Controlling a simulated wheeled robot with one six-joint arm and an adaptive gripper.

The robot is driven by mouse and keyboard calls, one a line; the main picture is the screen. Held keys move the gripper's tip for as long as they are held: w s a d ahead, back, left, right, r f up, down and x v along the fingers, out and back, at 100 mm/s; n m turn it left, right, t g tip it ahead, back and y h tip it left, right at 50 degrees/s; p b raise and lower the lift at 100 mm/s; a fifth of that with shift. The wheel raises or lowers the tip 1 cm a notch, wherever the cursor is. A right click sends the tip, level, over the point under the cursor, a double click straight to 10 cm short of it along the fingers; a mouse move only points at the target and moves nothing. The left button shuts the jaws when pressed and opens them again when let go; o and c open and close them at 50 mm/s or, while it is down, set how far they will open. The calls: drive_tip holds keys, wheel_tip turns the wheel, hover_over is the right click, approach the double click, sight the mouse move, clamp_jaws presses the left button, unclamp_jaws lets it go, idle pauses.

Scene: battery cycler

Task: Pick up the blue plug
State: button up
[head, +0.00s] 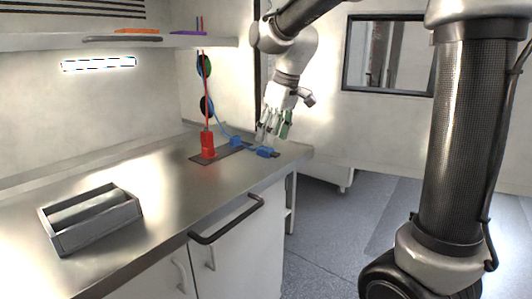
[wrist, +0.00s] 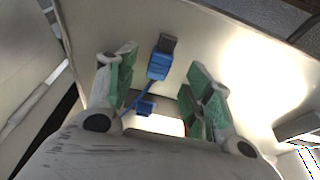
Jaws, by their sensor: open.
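A blue plug (wrist: 158,65) with a dark grey end lies between and beyond my fingers in the wrist view, over the pale bench surface. In the head view a blue piece (head: 267,152) lies near the right end of the bench, just below my gripper (head: 273,136). My gripper is open, with green-padded fingers (wrist: 163,60) on either side of the plug and nothing held.
A red plug (head: 208,145) stands upright on a dark strip (head: 203,158), with a red cord rising from it. A grey open tray (head: 127,212) sits on the bench's near left. Cable reels (head: 206,105) hang on the wall. The bench middle is clear.

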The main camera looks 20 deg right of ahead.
sight(269, 149)
drive_tip(key=x, duration=0.4)
drive_tip(key=shift+f, duration=0.25)
drive_tip(key=c, duration=1)
drive_tip(key=shift+c, duration=0.2)
drive_tip(key=shift+r, duration=0.1)
